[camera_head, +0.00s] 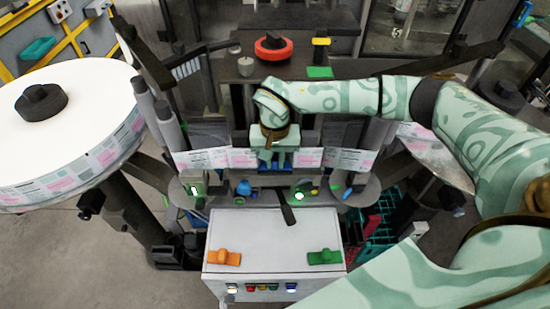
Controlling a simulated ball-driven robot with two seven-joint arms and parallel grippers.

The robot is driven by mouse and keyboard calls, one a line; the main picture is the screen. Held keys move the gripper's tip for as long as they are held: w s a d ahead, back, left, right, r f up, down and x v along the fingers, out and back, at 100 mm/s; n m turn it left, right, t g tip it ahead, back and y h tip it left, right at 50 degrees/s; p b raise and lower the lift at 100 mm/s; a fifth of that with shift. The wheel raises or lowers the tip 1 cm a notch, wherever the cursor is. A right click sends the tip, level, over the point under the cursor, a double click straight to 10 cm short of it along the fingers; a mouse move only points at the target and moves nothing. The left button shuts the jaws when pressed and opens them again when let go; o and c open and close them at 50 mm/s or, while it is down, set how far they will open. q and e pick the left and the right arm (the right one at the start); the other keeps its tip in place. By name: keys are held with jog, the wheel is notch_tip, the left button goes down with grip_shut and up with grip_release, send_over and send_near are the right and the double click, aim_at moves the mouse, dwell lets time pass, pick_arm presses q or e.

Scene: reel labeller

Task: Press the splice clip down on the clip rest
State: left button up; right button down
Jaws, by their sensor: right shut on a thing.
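My right gripper (273,162) reaches in from the right and points down at the label web in the middle of the machine. Its fingers are shut on a small blue piece, which I take to be the splice clip (267,168). The gripper hides most of this piece, and I cannot tell whether it touches what lies below. The clip rest cannot be made out for certain; it may be hidden under the gripper. My left gripper is not in view.
A large white label reel (85,90) stands at the left. Behind the gripper are a red ring (273,48) and a yellow-topped post (321,42).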

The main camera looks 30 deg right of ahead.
jog(key=shift+f, duration=0.1)
jog(key=c, duration=1.3)
grip_release()
jog(key=shift+o, duration=0.2)
notch_tip(320, 180, up, 16)
jog(key=b, duration=0.1)
